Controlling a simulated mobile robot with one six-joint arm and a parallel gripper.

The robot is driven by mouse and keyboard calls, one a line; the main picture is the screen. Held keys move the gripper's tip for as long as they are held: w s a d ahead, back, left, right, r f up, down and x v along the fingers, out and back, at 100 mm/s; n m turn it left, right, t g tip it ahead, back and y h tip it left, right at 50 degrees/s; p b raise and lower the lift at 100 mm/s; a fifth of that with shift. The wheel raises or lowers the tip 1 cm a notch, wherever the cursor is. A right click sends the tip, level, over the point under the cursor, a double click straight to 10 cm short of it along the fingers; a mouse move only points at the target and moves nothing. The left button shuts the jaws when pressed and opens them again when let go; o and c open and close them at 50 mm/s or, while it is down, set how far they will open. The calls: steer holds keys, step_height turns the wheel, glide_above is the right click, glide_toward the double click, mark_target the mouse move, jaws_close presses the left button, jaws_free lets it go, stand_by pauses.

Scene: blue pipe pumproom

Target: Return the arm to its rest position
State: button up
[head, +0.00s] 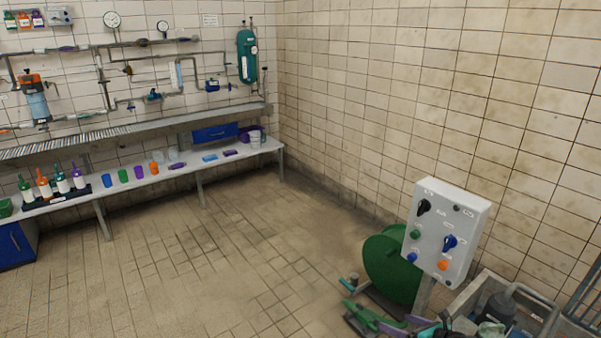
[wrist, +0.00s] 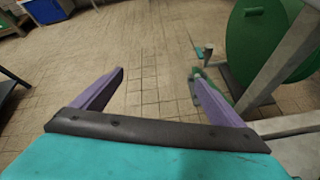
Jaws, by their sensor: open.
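My gripper (wrist: 157,75) shows in the wrist view with its two purple fingers spread wide apart and a teal body with a dark bar behind them. Nothing is between the fingers; beyond them lies tiled floor. In the head view, purple and teal parts of my gripper (head: 378,321) show low at the bottom edge, in front of the green reel. Most of my arm is out of the head view.
A green reel (head: 391,266) and a grey control box (head: 446,232) on a post stand close by; the reel (wrist: 262,40) is right of my gripper. A bench (head: 200,176) lines the far wall. The middle floor is clear.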

steer(key=w+a+f+m+t+h+p, duration=0.25)
steer(key=a+m+h+p, duration=0.3)
steer(key=a+m, duration=0.8)
steer(key=s+f+m+g+h+p, duration=0.1)
steer(key=s+f+m+g, duration=0.35)
steer(key=s, duration=0.25)
steer(key=s+d+f+m+g+h, duration=0.1)
steer(key=s+f+m+g+h, duration=0.15)
steer(key=s+m, duration=0.45)
steer(key=s+f+m+g+h+p, duration=0.1)
steer(key=s+f+m+g, duration=0.35)
steer(key=s, duration=0.35)
steer(key=s+a+r+m+g+y, duration=0.1)
steer(key=s+a+m+g, duration=0.1)
steer(key=s+m, duration=0.3)
steer(key=s+a+r+m+g+y, duration=0.1)
steer(key=s+a+m+g, duration=0.2)
steer(key=s, duration=0.9)
steer(key=shift+a+r+m+g+y, duration=0.2)
steer(key=shift+m+g+y, duration=0.2)
steer(key=shift+m+g, duration=0.5)
steer(key=shift+d, duration=0.1)
steer(key=shift+c, duration=0.4)
